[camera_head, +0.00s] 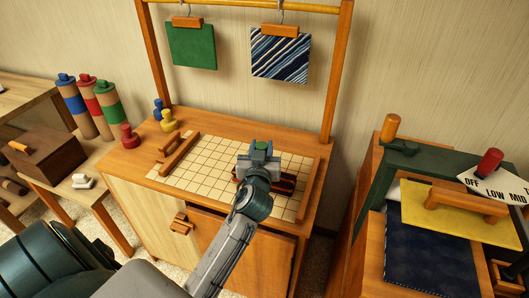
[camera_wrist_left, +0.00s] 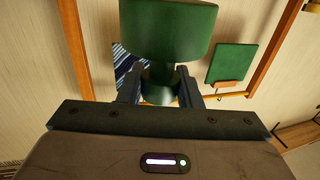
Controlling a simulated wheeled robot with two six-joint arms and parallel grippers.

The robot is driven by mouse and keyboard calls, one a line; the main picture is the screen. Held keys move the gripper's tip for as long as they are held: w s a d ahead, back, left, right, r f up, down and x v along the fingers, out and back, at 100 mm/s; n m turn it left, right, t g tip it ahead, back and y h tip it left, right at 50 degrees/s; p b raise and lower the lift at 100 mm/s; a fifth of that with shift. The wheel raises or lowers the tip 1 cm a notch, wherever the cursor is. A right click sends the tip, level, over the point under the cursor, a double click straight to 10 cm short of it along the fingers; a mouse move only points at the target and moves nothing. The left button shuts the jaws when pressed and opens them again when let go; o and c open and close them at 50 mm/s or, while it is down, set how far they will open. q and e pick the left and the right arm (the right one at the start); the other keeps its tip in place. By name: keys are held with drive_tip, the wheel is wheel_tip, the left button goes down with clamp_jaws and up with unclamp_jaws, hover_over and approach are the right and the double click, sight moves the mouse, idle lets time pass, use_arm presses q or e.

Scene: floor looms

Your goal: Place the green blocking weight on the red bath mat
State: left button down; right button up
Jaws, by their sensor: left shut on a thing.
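The green blocking weight (camera_head: 262,146) is held in my left gripper (camera_head: 258,158), above the right half of the gridded board. In the left wrist view the weight (camera_wrist_left: 168,30) is large, with its narrower part between the two fingers (camera_wrist_left: 162,90). A dark red flat thing (camera_head: 289,183), possibly the red bath mat, lies on the board behind and beside my left wrist. My gripper and wrist hide much of it. The weight looks apart from it, but the height is hard to tell. My right gripper is not in view.
A green cloth (camera_head: 192,48) and a striped cloth (camera_head: 280,56) hang above. A press with a dark blue cloth (camera_head: 425,262) stands right. The board's left half is mostly clear.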

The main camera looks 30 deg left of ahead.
use_arm(q)
drive_tip(key=shift+w+r, duration=0.1)
drive_tip(key=shift+w, duration=0.5)
drive_tip(key=shift+w+f, duration=0.2)
drive_tip(key=shift+f, duration=1.65)
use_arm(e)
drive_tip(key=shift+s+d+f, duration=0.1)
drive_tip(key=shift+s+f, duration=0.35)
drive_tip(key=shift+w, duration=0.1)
